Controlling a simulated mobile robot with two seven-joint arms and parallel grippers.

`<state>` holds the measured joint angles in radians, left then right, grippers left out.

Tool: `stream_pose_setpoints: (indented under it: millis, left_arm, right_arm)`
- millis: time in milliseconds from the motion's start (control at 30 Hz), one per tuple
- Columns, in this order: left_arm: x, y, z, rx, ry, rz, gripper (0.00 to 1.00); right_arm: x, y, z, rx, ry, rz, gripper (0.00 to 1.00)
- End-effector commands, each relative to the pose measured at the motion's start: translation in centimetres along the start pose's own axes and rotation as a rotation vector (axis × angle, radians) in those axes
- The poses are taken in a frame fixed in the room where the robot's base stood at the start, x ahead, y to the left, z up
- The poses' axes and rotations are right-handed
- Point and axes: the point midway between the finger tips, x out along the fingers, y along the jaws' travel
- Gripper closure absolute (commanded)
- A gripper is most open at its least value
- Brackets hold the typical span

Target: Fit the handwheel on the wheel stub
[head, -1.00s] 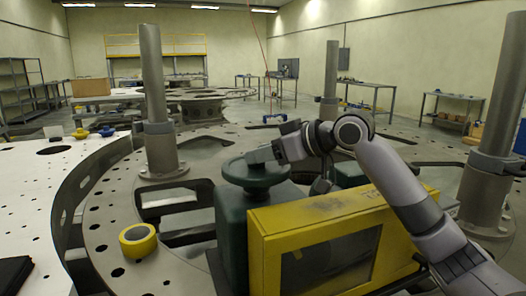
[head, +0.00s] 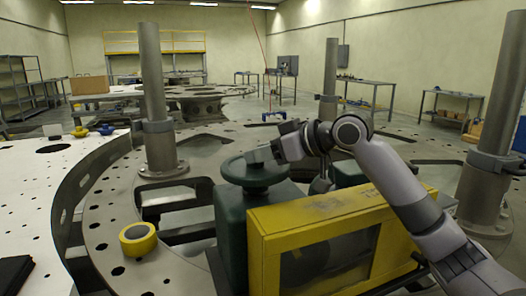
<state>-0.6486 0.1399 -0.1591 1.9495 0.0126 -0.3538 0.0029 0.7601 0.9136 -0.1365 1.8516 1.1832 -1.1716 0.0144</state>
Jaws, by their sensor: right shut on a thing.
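The green handwheel (head: 254,174) lies flat, rim level, at the top of the green housing (head: 234,222). My right gripper (head: 258,157) reaches in from the right and is shut on the handwheel at its upper side. The wheel stub is not visible; the handwheel and gripper cover the place under them, so I cannot tell how the wheel sits on it. My left gripper is not in view.
A yellow frame with a dark window (head: 330,262) stands in front of the housing. A yellow tape roll (head: 138,238) lies on the perforated turret plate (head: 105,215). Upright grey posts (head: 155,90) rise around it. A white table (head: 30,200) is at left.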

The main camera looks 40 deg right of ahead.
Motion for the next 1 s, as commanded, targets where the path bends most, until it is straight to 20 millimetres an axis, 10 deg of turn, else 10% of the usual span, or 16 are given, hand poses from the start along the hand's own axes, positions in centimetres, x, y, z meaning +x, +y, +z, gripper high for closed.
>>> stream_pose_setpoints:
  millis: [800,833,1000]
  left_arm:
    - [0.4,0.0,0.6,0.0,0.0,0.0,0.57]
    - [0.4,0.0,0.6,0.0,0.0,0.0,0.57]
    - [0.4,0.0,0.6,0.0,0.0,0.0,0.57]
  right_arm:
    - [0.4,0.0,0.9,-0.001,0.006,0.001,1.0]
    - [0.3,0.0,0.8,-0.001,0.007,0.001,0.51]
    - [0.4,0.0,0.9,-0.001,0.004,0.001,0.5]
